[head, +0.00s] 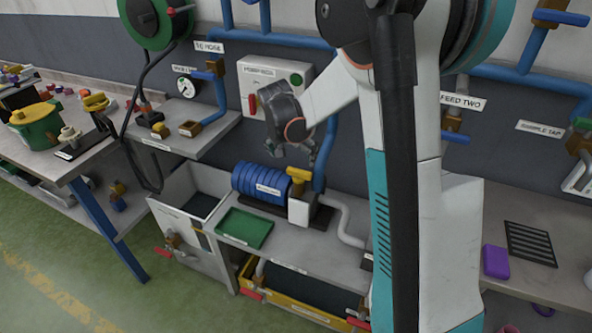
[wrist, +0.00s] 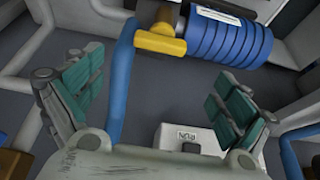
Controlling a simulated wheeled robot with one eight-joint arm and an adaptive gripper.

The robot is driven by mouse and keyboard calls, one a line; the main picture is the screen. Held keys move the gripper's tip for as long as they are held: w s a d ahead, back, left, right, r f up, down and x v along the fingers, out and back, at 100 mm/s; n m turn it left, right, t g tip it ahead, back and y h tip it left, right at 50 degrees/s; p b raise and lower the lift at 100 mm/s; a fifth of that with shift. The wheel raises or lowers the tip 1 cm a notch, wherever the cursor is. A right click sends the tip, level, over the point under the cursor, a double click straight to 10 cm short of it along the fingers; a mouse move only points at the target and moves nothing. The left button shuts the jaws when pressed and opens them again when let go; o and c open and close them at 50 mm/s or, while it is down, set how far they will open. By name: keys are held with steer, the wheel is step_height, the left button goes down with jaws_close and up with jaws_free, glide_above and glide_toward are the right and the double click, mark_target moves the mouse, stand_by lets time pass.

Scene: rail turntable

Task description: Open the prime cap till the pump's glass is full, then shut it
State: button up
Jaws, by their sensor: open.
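The pump is a blue ribbed cylinder (head: 262,181) with a white label, joined to a white block (head: 300,211) on the grey bench. A yellow T-shaped piece (head: 300,174) sits above the block; it also shows in the wrist view (wrist: 160,42). It looks like the prime cap, but I cannot read a label on it. My gripper (head: 296,151) is open and empty above the pump, apart from the yellow piece. In the wrist view, its teal-padded fingers (wrist: 160,82) are spread wide, with the yellow piece beyond them. I cannot make out the pump's glass or its level.
A green tray (head: 245,228) lies on the bench in front of the pump. A blue pipe (wrist: 122,85) rises close to the yellow piece. A white control box (head: 272,84) is on the wall behind my gripper. A side table (head: 62,165) with parts stands left.

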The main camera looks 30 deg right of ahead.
mark_target(299, 171)
steer(key=b+x, duration=0.3)
steer(key=x, duration=0.8)
steer(key=c, duration=1.1)
